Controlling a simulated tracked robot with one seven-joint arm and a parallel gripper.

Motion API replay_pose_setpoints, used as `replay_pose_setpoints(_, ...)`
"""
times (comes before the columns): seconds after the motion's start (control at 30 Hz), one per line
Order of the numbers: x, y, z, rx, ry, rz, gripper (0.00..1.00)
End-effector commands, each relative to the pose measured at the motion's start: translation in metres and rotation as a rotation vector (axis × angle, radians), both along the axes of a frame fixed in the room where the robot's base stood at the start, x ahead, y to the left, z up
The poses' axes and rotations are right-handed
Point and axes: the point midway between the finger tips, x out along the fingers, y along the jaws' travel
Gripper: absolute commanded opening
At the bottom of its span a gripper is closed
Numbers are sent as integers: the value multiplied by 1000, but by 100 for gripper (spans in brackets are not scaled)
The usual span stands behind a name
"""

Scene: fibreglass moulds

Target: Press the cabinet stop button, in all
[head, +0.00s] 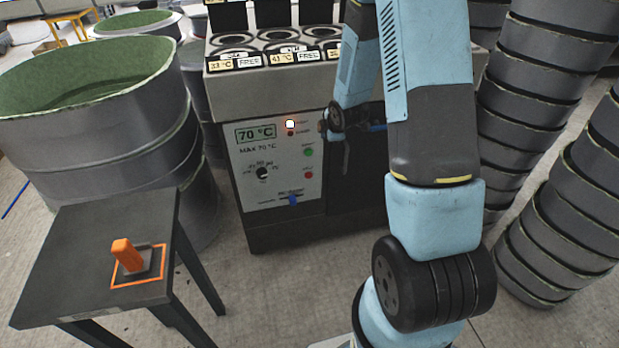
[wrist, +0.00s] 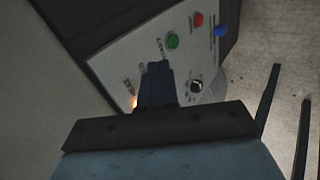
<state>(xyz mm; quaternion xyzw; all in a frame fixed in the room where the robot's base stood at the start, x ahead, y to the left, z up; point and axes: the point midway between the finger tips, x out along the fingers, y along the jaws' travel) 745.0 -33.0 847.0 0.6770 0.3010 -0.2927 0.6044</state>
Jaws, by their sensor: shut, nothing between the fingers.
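The cabinet (head: 240,220) stands at the centre of the head view, with a pale control panel on its front. Its red button (head: 309,175) sits below the green button (head: 308,152). In the wrist view the red button (wrist: 198,19) is near the top, beyond the green button (wrist: 172,41). My gripper (wrist: 158,68) is shut and empty, its fingers in front of the panel, on the lamp side of the green button. In the head view it is partly hidden by my arm, right of the panel. I cannot tell whether it touches the panel.
The panel also has a lit lamp (head: 290,124), a black dial (head: 262,172) and a blue knob (head: 293,200). A dark table (head: 70,265) with an orange-handled object (head: 127,255) stands at left. Large drums (head: 90,120) and stacked moulds (head: 535,90) flank the cabinet.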

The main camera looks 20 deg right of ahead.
Motion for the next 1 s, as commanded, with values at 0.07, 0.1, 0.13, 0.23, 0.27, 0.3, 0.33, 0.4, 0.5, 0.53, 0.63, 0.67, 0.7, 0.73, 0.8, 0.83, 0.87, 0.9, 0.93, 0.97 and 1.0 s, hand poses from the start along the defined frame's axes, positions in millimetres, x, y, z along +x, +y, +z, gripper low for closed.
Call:
replay_pose_setpoints(0.07,2,1,-29,-23,-4,58,0)
replay_pose_setpoints(0.1,3,2,-42,-35,-11,89,0)
replay_pose_setpoints(0.13,4,3,-52,-46,-17,113,0)
replay_pose_setpoints(0.23,5,6,-84,-74,-37,187,0)
replay_pose_setpoints(0.27,4,7,-93,-82,-43,210,0)
replay_pose_setpoints(0.3,4,8,-106,-93,-53,239,0)
replay_pose_setpoints(0.33,2,10,-116,-102,-59,262,0)
replay_pose_setpoints(0.4,-1,13,-139,-120,-75,312,0)
replay_pose_setpoints(0.5,-8,17,-170,-143,-103,381,0)
replay_pose_setpoints(0.53,-10,19,-179,-150,-111,401,0)
replay_pose_setpoints(0.63,-19,23,-207,-171,-139,459,0)
replay_pose_setpoints(0.67,-22,24,-214,-176,-148,475,0)
replay_pose_setpoints(0.7,-26,26,-223,-184,-157,495,0)
replay_pose_setpoints(0.73,-28,27,-229,-188,-165,507,0)
replay_pose_setpoints(0.8,-34,30,-241,-198,-180,532,0)
replay_pose_setpoints(0.83,-36,31,-245,-201,-185,541,0)
replay_pose_setpoints(0.87,-37,31,-248,-204,-191,547,0)
replay_pose_setpoints(0.9,-39,32,-252,-207,-196,557,0)
replay_pose_setpoints(0.93,-40,33,-254,-209,-200,561,0)
replay_pose_setpoints(0.97,-41,33,-256,-210,-204,566,0)
replay_pose_setpoints(1.0,-42,34,-257,-212,-206,569,0)
